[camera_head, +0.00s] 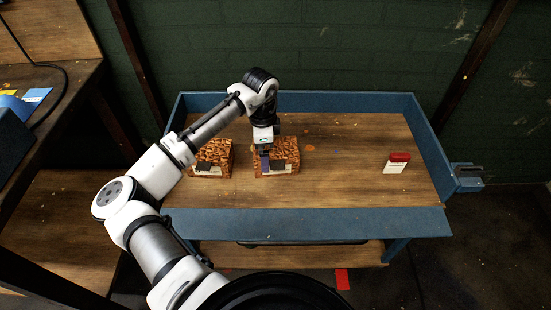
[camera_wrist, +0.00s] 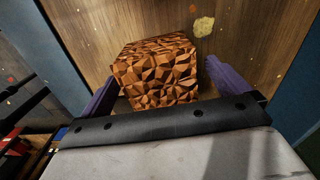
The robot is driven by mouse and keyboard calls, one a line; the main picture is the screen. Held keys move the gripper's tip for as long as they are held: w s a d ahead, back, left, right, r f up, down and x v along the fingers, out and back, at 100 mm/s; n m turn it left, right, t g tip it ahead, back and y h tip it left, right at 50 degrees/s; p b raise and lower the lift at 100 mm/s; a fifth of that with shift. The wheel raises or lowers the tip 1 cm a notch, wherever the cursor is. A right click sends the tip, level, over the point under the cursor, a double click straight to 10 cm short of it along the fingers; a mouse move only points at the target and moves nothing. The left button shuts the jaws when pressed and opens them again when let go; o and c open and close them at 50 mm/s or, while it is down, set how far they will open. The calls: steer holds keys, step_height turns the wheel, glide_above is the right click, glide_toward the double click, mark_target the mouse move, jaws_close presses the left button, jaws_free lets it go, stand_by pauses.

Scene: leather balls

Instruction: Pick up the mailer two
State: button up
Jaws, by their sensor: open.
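Two box-shaped mailers with a brown faceted pattern and pale, dark-marked fronts stand on the workbench. One mailer (camera_head: 215,152) is at the left. The other mailer (camera_head: 289,151) is to its right, under my gripper (camera_head: 265,160). I cannot tell from labels which is mailer two. In the wrist view one patterned mailer (camera_wrist: 158,72) lies between the two purple fingers of my gripper (camera_wrist: 163,90). The fingers are open, one on each side of it, with a gap at the right finger. Its lower edge is hidden by the gripper body.
The wooden workbench top (camera_head: 340,185) has raised blue edges (camera_head: 300,222). A small white and red box (camera_head: 396,163) stands at the right. A blue vise-like fitting (camera_head: 467,177) sticks out at the right edge. The bench between the mailers and the white and red box is clear.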

steer(key=shift+s+f, duration=0.15)
steer(key=shift+f, duration=1.75)
steer(key=c, duration=1)
steer(key=shift+r, duration=0.15)
